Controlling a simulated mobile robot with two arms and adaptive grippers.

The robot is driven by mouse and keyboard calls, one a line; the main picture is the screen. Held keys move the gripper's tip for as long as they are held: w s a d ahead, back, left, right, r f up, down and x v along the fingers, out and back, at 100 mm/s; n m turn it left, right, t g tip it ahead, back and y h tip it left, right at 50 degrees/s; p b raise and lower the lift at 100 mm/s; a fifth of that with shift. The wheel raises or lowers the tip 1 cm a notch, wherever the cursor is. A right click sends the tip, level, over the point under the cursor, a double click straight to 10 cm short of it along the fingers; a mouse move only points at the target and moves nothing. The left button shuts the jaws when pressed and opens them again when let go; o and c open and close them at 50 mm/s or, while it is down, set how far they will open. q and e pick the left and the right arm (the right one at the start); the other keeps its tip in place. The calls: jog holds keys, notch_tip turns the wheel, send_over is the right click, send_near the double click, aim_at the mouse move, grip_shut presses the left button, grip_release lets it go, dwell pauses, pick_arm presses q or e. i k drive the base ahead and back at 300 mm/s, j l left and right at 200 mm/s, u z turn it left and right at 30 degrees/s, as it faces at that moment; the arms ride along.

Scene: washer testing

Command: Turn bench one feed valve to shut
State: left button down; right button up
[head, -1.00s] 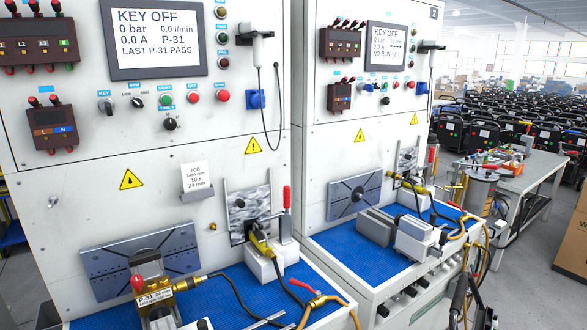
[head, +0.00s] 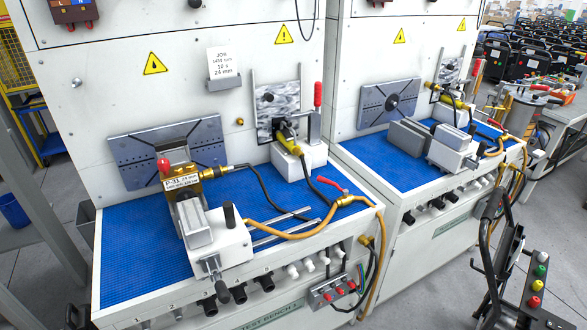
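The near test bench has a blue mat (head: 130,240) and a label on its lower front that reads TEST BENCH, its number hard to read. At the mat's right front edge sits a brass valve (head: 347,200) with a red lever (head: 332,185). Yellow hose joins the valve on both sides. The lever points up and left from the valve body, at an angle to the hose; I cannot tell from this whether it is open or shut. Neither of my grippers is in view, and nothing touches the lever.
A brass pump marked P-31 (head: 183,188) sits in a fixture on the mat, with a grey vise (head: 218,240) in front. A second bench (head: 400,160) stands to the right. A black frame with coloured buttons (head: 538,285) stands on the floor at lower right.

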aim_at(345, 192)
jog(key=i+l+u, duration=0.1)
jog(key=u, duration=0.3)
jog(key=l+u, duration=0.4)
jog(key=i+l+u, duration=0.1)
jog(key=u, duration=0.25)
jog(key=l+u, duration=0.4)
